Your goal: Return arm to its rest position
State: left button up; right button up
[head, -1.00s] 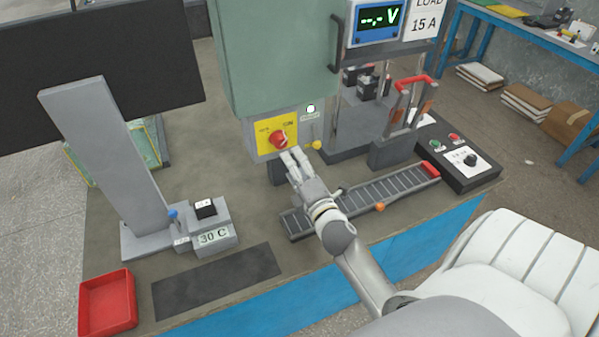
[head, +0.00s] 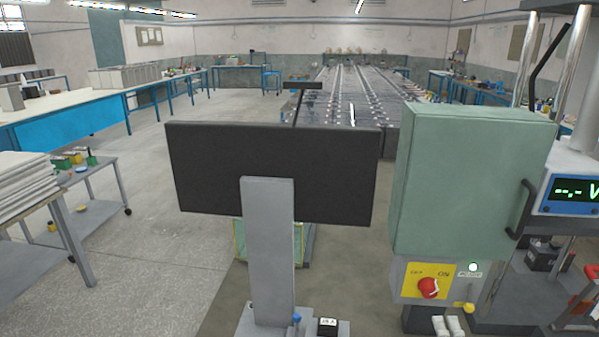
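The fingertips of my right gripper (head: 447,326) show at the bottom edge, just below the yellow switch plate (head: 411,278). The two pale fingers stand side by side and apart from the red rotary knob (head: 429,288). The rest of this gripper and its arm are outside the picture, and I cannot tell how far it is open. My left gripper is not in view. The knob sits on the plate beside the word ON, under a green cabinet (head: 470,180). A small light (head: 473,267) beside it is pale white.
A black monitor (head: 275,170) on a grey post (head: 268,250) stands left of the cabinet. A blue meter (head: 572,195) is at the right edge. A cart (head: 90,215) and stacked boards (head: 25,185) are at left. Open floor (head: 150,210) lies between.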

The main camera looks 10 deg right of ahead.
jog(key=s+a+f+m+g+y, duration=0.25)
jog(key=s+a+m+g, duration=0.2)
jog(key=s, duration=0.25)
jog(key=s+a+f+m+g+y, duration=0.1)
jog(key=s+a+f+m+g, duration=0.35)
jog(key=s, duration=0.35)
jog(key=s+a+f+m+g+y, duration=0.1)
jog(key=s+a+f+m+g, duration=0.2)
jog(key=s+a+m+g, duration=0.25)
jog(key=s+f, duration=0.2)
jog(key=f, duration=1.2)
jog(key=s+f, duration=0.2)
jog(key=f, duration=1.1)
jog(key=s+d+f+g, duration=0.1)
jog(key=s+d+f, duration=0.1)
jog(key=s+f, duration=1.3)
jog(key=shift+s+d+n, duration=0.35)
jog(key=shift+s+n, duration=0.1)
jog(key=shift+s, duration=0.4)
jog(key=shift+c, duration=0.2)
